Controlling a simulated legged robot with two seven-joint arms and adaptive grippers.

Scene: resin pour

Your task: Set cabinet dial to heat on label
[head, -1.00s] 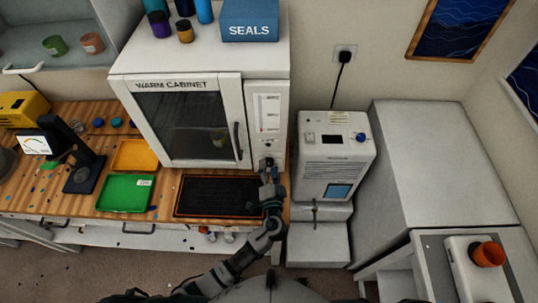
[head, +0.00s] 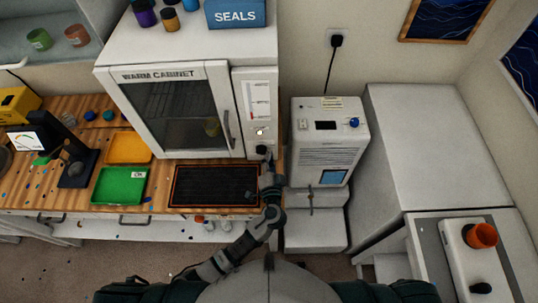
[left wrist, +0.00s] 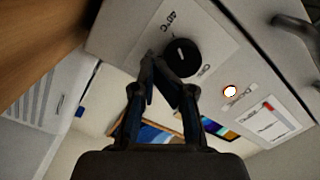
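The warm cabinet (head: 103,100) stands on the wooden bench, its glass door closed. Its black dial (head: 262,150) is low on the right-hand panel. In the left wrist view the dial (left wrist: 181,57) has a pale pointer mark, with a "40°C" label on one side and another, hard-to-read label on the other. A round white lamp (left wrist: 231,91) with an orange rim is beside it. My left gripper (left wrist: 156,62) has its fingertips close together at the dial's edge; it does not visibly grasp it. The gripper also shows in the head view (head: 267,166). My right gripper is out of view.
A black mat (head: 216,203) lies below the cabinet, with a green tray (head: 104,201) and an orange tray (head: 127,160) to its left. A white machine (head: 328,108) stands close to the right of my left arm. Bottles and a SEALS box (head: 236,28) are on top.

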